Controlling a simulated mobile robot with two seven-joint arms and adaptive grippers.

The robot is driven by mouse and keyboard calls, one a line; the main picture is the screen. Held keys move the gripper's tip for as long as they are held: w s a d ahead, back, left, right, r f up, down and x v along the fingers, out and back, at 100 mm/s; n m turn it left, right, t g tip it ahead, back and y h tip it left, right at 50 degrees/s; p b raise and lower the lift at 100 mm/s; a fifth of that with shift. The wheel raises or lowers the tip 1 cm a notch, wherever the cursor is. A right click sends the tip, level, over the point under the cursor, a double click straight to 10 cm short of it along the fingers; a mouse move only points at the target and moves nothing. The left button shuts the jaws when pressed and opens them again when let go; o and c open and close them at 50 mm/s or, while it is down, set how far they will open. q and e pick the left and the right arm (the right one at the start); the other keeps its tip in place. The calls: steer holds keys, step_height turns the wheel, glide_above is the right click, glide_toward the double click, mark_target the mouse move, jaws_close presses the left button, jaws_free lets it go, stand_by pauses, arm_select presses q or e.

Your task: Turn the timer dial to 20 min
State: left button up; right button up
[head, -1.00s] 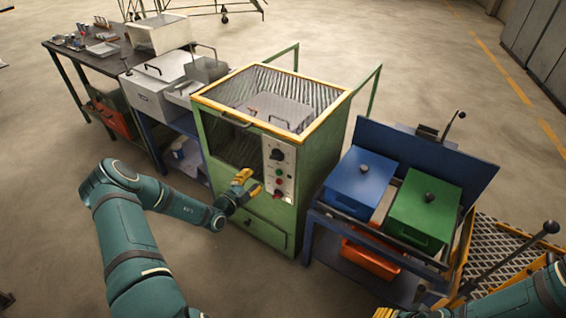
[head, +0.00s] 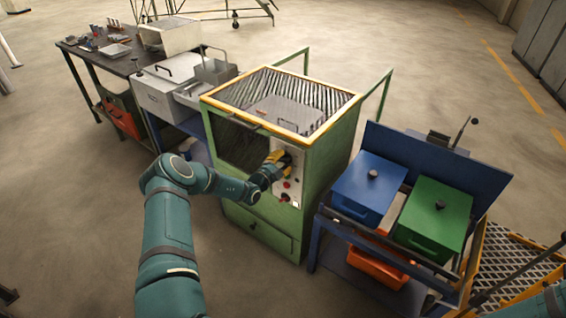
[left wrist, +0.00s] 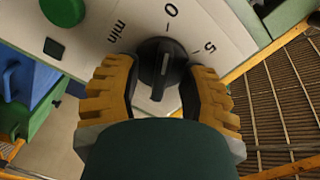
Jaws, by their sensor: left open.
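The black timer dial (left wrist: 160,68) is on a pale panel (left wrist: 225,35) with the marks "min", 0 and 5 in the left wrist view. Its white line points about at 0. My left gripper (left wrist: 158,92) has its yellow fingers on either side of the dial, open; I cannot tell whether they touch it. In the head view the left gripper (head: 280,160) is at the control panel (head: 298,172) of the green furnace cabinet (head: 325,160) and hides the dial. My right gripper is out of view; only part of that arm shows at the lower right.
A red button (head: 285,197) is below the gripper on the panel; a green button (left wrist: 64,10) is close to the fingers. A stand with a blue box (head: 370,185) and a green box (head: 435,212) is right of the cabinet. A grey bench unit (head: 160,95) is to its left.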

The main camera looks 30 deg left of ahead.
arm_select(q)
steer(key=shift+o, duration=0.2)
jaws_close()
steer(key=shift+r+m, duration=0.1)
steer(key=shift+m, duration=0.2)
